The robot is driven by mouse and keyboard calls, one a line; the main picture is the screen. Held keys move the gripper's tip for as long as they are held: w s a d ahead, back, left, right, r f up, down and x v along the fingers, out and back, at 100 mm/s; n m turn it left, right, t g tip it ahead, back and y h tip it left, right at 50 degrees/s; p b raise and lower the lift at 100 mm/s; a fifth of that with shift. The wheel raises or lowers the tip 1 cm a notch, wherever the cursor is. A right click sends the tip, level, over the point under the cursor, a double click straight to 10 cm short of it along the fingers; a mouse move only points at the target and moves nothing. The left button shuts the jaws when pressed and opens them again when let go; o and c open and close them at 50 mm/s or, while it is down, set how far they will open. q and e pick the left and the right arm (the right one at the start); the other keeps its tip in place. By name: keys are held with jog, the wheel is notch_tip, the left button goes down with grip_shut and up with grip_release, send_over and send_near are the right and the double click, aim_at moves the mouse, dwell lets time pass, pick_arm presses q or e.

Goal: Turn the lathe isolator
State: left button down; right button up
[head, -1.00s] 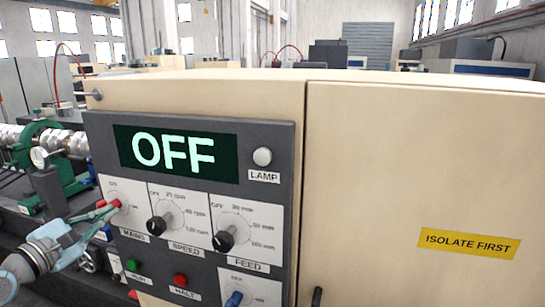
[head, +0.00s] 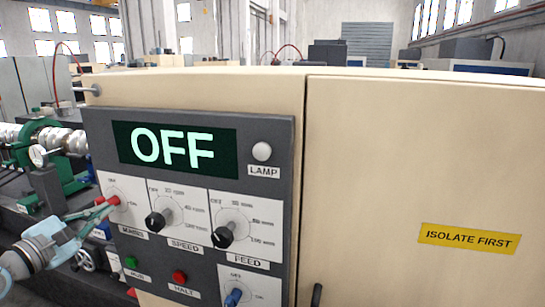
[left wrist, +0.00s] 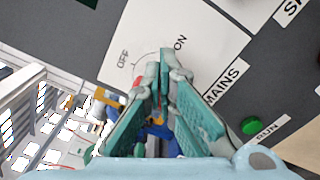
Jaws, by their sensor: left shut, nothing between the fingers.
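The red mains knob (head: 113,200) sits on a white dial plate marked OFF and ON, with a MAINS label (head: 131,231) below. The display (head: 174,149) above it reads OFF. My left gripper (head: 106,208) reaches in from the left with its fingertips at the knob. In the left wrist view its fingers (left wrist: 163,62) are shut with nothing held between the tips. They cover most of the knob there, and a little red (left wrist: 137,82) shows beside them. I cannot tell whether they touch it. My right gripper is not in view.
Speed (head: 160,219) and feed (head: 225,235) knobs stand to the right on the panel. Green (head: 131,262) and red (head: 179,277) buttons and a blue knob (head: 234,297) are below. A plain cabinet door with a yellow ISOLATE FIRST label (head: 469,239) fills the right.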

pick_arm(q)
jog(key=shift+a+f, duration=0.1)
jog(key=shift+a, duration=0.05)
dwell(0.7)
jog(key=shift+r+p, duration=0.25)
jog(key=shift+p, duration=1.2)
jog(key=shift+p, duration=0.3)
